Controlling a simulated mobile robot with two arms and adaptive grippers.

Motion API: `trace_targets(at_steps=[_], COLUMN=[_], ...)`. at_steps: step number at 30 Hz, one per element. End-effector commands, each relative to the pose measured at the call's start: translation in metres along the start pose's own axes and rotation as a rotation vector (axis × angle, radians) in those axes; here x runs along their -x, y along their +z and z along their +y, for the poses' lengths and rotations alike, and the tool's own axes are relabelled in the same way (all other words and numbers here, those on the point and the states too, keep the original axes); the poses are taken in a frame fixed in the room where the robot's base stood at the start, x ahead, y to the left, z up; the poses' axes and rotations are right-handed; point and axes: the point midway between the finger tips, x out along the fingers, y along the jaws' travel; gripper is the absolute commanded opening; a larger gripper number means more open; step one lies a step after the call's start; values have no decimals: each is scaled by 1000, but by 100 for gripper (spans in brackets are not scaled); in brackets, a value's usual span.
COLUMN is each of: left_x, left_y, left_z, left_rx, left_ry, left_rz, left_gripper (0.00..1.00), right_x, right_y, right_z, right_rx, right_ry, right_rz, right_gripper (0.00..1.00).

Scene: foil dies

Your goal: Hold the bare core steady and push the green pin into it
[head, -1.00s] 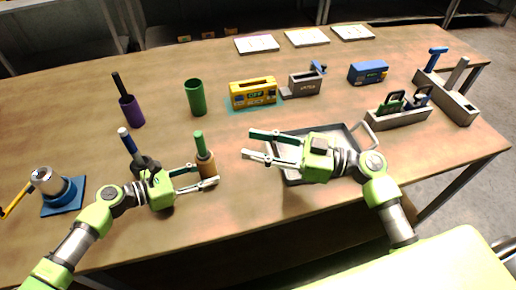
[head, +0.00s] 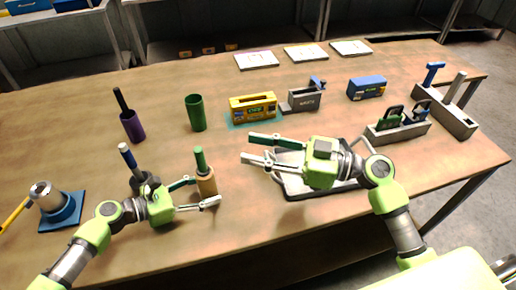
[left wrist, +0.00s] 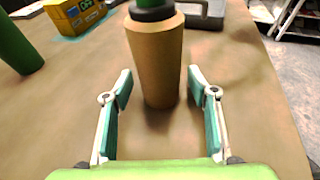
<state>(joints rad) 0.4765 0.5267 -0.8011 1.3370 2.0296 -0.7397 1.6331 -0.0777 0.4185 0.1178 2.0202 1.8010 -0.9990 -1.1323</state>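The bare core (head: 206,184) is a tan upright cylinder near the front of the table. The green pin (head: 200,159) stands upright at its top, and a dark collar (left wrist: 152,14) shows below the pin in the left wrist view. How deep the pin sits is hidden. My left gripper (head: 205,190) is open, with its fingers on either side of the core. In the left wrist view, gaps show between the core (left wrist: 157,65) and both fingers (left wrist: 160,78). My right gripper (head: 247,147) is open and empty, above the table to the right of the pin.
A grey tray (head: 296,190) lies under my right gripper. A green cup (head: 195,113), a purple cup (head: 132,126) and a yellow box (head: 253,108) stand behind. A blue-based device (head: 62,212) is at the left. The table around the core is mostly clear.

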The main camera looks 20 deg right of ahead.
Motion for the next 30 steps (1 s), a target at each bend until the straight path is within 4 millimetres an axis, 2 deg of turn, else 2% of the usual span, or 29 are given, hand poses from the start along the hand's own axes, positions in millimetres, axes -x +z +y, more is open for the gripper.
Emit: trace_targets(at_steps=[6, 10, 24, 30], left_x=[1, 11, 102, 118], left_y=[0, -1, -1, 0], left_z=[0, 1, 0, 0], left_rx=[0, 1, 1, 0], left_ry=[1, 2, 2, 0], left_rz=[-1, 0, 2, 1], left_gripper=[53, 53, 53, 53], right_x=[0, 0, 0, 0], right_y=[0, 0, 0, 0], right_z=[0, 0, 0, 0], right_rx=[0, 0, 0, 0], right_ry=[0, 0, 0, 0], right_rz=[0, 0, 0, 0], right_gripper=[35, 35, 35, 35])
